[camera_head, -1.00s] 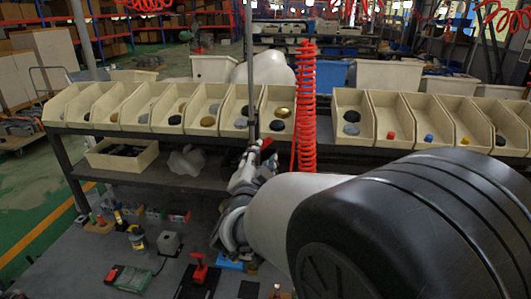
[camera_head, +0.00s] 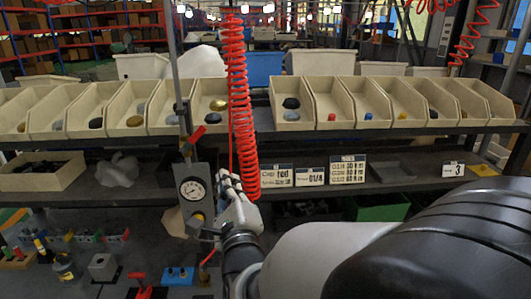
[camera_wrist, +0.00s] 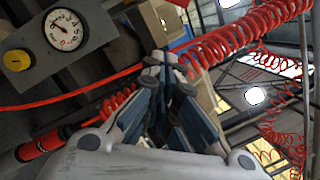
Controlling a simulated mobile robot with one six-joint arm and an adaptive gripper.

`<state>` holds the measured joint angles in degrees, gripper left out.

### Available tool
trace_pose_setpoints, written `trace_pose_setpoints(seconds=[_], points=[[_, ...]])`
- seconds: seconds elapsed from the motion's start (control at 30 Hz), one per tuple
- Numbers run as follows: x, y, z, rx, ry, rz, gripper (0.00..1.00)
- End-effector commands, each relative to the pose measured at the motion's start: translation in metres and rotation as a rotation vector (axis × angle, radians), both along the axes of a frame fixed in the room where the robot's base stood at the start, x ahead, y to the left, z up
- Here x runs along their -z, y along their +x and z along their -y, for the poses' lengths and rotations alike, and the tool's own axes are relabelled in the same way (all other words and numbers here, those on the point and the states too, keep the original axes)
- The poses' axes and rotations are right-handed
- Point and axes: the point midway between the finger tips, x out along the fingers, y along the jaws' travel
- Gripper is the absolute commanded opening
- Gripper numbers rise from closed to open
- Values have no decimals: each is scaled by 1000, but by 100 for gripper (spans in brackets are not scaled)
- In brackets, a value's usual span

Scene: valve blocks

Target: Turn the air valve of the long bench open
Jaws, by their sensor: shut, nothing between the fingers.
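The air valve panel is a grey plate (camera_head: 197,212) with a round white gauge (camera_head: 193,189) and a yellow knob (camera_head: 197,219). A red lever (camera_head: 193,138) stands tilted at its top, up to the right. The gauge (camera_wrist: 65,30) and yellow knob (camera_wrist: 16,61) also show at the upper left of the wrist view. My gripper (camera_head: 225,180) is just right of the panel, below the lever and beside the red coiled hose. In the wrist view my gripper (camera_wrist: 165,62) has its fingers together and empty. I cannot tell if it touches the lever.
A red coiled hose (camera_head: 238,110) hangs close to my gripper. Cream bins (camera_head: 335,100) line the upper shelf of the bench. Signs (camera_head: 348,170) stand on the lower shelf at right. A grey post (camera_head: 175,70) rises behind the panel.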

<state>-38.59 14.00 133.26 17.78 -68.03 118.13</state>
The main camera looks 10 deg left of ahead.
Motion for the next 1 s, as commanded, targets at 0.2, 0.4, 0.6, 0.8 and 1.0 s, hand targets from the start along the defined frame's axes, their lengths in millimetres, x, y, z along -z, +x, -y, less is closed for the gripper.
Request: trace_pose_setpoints(seconds=[0.2, 0.4, 0.6, 0.8, 1.0], points=[[3, -3, -7, -50, 99, -32, 0], [-1, 24, -18, -46, 99, -32, 0], [-8, 64, -35, -46, 98, -32, 0], [-25, 81, -56, -50, 100, -29, 0], [-38, 77, -70, -49, 96, -32, 0]])
